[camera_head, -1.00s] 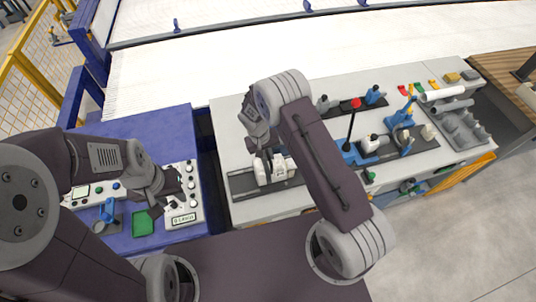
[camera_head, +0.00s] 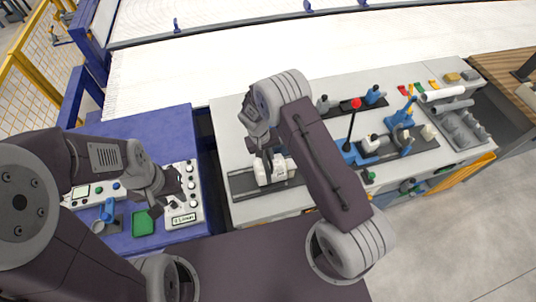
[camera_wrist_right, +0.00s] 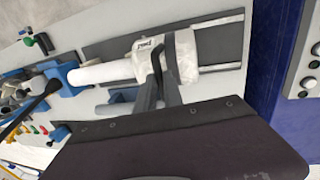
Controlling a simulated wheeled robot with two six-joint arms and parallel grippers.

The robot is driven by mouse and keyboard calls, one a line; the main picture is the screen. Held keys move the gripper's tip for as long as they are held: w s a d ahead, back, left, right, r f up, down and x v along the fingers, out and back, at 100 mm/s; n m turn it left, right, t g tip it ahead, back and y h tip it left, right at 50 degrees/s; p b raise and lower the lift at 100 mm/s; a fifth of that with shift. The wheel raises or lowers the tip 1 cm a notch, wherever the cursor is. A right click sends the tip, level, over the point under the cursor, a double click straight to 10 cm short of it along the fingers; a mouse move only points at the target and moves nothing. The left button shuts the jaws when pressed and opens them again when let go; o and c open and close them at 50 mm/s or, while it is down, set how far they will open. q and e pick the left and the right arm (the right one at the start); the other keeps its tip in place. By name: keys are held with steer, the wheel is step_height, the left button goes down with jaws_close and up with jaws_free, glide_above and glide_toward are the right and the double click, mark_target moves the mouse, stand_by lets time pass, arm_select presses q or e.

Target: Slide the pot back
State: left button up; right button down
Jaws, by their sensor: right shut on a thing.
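The pot looks to be the white cylindrical body with a dark label (camera_head: 276,171), lying on a dark rail plate (camera_head: 240,184) at the left end of the grey bench. It also shows in the right wrist view (camera_wrist_right: 186,50), on its rail. My right gripper (camera_wrist_right: 163,72) is shut on it, with its two dark fingers at the pot's middle. In the head view my right gripper (camera_head: 266,156) is partly hidden by its own wrist. My left gripper (camera_head: 157,208) is over the blue table beside a green square; its finger gap is too small to judge.
A blue lever fixture with a red knob (camera_head: 356,103) stands right of the pot. A white rod (camera_wrist_right: 98,73) points from the pot toward blue parts. The blue table (camera_head: 160,125) holds a control panel with knobs (camera_head: 181,195) and a green square (camera_head: 143,223).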

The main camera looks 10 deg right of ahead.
mark_target(258, 165)
steer(key=shift+w+a, duration=0.1)
steer(key=shift+a, duration=0.25)
steer(key=a+b, duration=0.1)
steer(key=a, duration=0.1)
steer(key=a+b, duration=0.1)
steer(key=shift+a+f+b, duration=0.15)
steer(key=shift+f+b, duration=0.15)
steer(key=a+b, duration=0.2)
steer(key=a, duration=0.4)
steer(key=shift+s+r, duration=0.25)
steer(key=shift+r, duration=0.1)
steer(key=c, duration=1.5)
jaws_free()
steer(key=shift+a, duration=0.35)
